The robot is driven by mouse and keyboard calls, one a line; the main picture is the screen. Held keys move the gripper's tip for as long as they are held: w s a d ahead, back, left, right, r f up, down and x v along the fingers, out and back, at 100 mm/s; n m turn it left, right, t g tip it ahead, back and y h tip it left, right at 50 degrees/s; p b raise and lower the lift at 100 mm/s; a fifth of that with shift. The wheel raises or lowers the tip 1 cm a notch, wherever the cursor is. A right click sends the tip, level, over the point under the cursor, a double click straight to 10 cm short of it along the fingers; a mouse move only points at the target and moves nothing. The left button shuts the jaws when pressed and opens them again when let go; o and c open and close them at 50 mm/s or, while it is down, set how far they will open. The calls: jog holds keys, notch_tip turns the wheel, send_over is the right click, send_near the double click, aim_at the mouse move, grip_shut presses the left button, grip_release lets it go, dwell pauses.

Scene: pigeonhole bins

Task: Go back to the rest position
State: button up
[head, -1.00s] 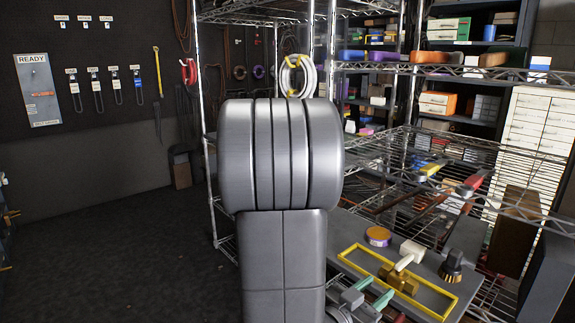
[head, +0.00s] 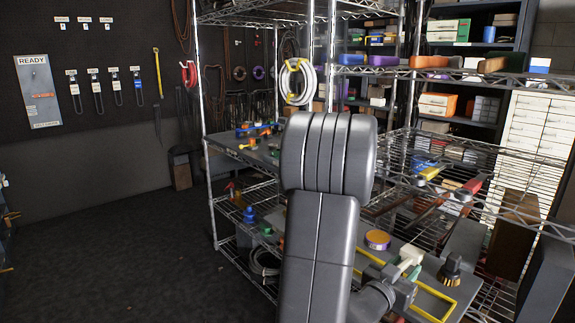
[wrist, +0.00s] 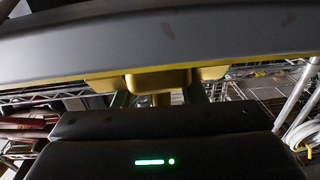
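My gripper (head: 408,268) is low at the right in the head view, over the grey board, beside a white-headed mallet (head: 413,252). Its pale green fingers stand apart. In the wrist view the fingers (wrist: 160,98) also show apart beyond my dark palm, with a brass-yellow piece (wrist: 160,80) in front of them. Its narrow lower part shows between the fingers with gaps on both sides. My arm and gripper hide this piece in the head view. A yellow frame (head: 436,306) lies on the board, partly hidden by my arm.
Wire shelving (head: 212,200) stands behind and beside my arm. A white hose coil (head: 297,82) hangs from it. The floor at left (head: 110,255) is clear.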

jog(key=shift+a+n+t+y+p, duration=0.1)
jog(key=shift+n+t+y+p, duration=0.4)
jog(key=shift+n+t+y, duration=0.15)
jog(key=s+a+y, duration=0.3)
jog(key=s+a, duration=0.8)
jog(key=shift+a+f+n, duration=0.25)
jog(key=shift+f+n, duration=0.1)
jog(key=shift+n, duration=0.1)
